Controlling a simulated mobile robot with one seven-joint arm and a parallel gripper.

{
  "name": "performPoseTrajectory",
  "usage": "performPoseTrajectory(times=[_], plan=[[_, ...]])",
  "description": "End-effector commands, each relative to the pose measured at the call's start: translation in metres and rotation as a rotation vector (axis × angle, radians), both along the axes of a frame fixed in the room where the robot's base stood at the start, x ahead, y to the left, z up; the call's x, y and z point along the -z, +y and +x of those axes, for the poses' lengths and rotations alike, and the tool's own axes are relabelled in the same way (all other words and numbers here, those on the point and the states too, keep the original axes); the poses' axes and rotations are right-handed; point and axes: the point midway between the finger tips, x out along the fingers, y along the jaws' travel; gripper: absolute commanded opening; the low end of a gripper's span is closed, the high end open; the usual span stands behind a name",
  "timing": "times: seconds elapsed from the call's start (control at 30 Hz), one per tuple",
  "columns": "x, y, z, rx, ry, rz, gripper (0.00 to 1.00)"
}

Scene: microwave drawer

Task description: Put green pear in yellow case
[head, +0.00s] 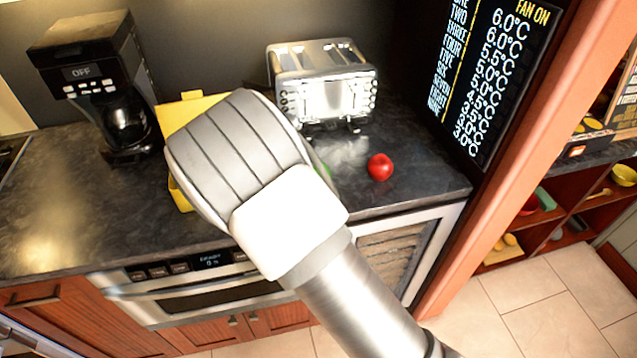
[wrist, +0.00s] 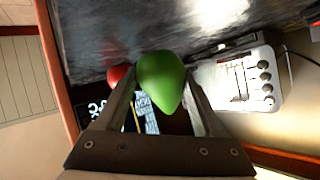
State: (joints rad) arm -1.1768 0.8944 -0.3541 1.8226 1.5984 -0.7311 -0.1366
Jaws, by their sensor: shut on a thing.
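The green pear (wrist: 161,80) is between the two fingers of my gripper (wrist: 162,100) in the wrist view, and the gripper is shut on it. In the head view only a small green edge of the pear (head: 324,171) shows beside my arm, which hides the gripper. The yellow case (head: 185,112) stands on the dark counter behind and left of my arm. Its upper edge and a lower left corner show; the rest is hidden by my arm, so I cannot see inside it.
A red apple (head: 380,167) lies on the counter (head: 430,178) to the right; it also shows in the wrist view (wrist: 119,74). A silver toaster (head: 322,84) stands at the back and a black coffee maker (head: 100,90) at the left. A dark display panel (head: 490,75) is at right.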

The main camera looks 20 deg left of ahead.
Motion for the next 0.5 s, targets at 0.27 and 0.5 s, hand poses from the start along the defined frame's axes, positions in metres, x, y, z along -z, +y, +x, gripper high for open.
performPoseTrajectory(times=[0.27, 0.5], plan=[[0.024, 0.0, 0.0, 0.0, 0.0, 0.001, 0.05], [0.024, -0.001, 0.0, 0.0, 0.0, 0.001, 0.05]])
